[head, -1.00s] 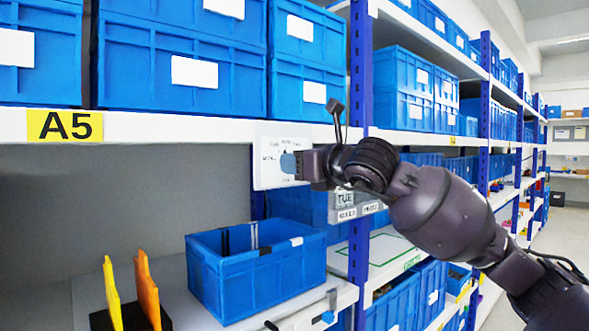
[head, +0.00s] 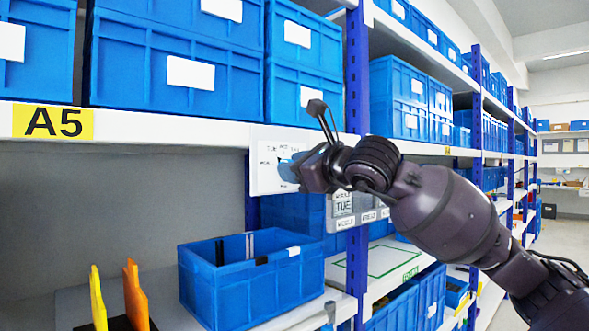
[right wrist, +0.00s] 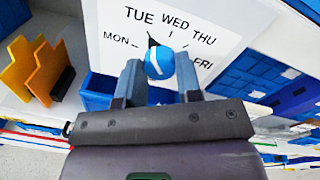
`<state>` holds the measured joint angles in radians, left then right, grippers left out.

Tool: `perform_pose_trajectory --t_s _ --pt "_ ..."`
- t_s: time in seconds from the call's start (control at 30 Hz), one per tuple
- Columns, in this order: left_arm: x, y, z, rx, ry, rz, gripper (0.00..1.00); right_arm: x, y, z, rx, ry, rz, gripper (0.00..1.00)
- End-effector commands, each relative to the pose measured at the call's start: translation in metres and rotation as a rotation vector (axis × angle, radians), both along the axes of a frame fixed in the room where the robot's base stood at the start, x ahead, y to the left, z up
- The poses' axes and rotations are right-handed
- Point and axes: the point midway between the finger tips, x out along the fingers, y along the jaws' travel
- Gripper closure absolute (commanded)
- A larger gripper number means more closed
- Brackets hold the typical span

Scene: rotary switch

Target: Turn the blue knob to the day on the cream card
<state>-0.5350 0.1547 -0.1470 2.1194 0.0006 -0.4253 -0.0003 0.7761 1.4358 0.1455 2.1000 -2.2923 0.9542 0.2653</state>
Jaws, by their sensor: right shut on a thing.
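The blue knob (head: 287,172) sits on a white dial plate (head: 262,180) fixed to the shelf post. In the right wrist view the knob (right wrist: 160,62) lies between the two fingers of my right gripper (right wrist: 158,78), which is shut on it. The dial plate (right wrist: 230,18) reads MON, TUE, WED, THU and FRI around the knob. The black pointer (right wrist: 152,42) points up-left, roughly at TUE. A pale card (head: 343,205) reading TUE hangs below and right of the plate, partly behind my right arm; its cream colour is not clear. My left gripper is out of view.
An open blue crate (head: 250,285) stands on the lower shelf below the dial. Yellow and orange upright pieces (head: 135,295) stand to its left. Blue bins (head: 180,60) fill the upper shelf. An aisle is open at the far right.

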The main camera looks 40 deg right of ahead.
Motion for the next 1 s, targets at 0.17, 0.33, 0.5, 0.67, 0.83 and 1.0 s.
perform_pose_trajectory --t_s 0.17,0.33,0.5,0.67,0.83,1.0 --pt "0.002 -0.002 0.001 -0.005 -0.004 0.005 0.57 0.000 0.000 0.000 0.001 0.001 0.001 0.91" --pt "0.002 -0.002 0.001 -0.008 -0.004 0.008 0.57 0.000 0.000 0.000 0.001 0.001 0.001 0.52" --pt "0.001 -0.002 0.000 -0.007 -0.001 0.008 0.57 0.000 0.000 0.000 0.001 0.001 0.001 0.42" --pt "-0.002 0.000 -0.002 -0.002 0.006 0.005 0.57 0.000 0.000 0.000 0.002 0.000 0.000 0.42" --pt "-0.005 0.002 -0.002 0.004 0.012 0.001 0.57 -0.006 -0.001 0.000 0.002 0.001 0.001 0.42" --pt "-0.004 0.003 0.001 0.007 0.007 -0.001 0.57 -0.022 -0.003 0.001 0.002 0.001 0.001 0.42"
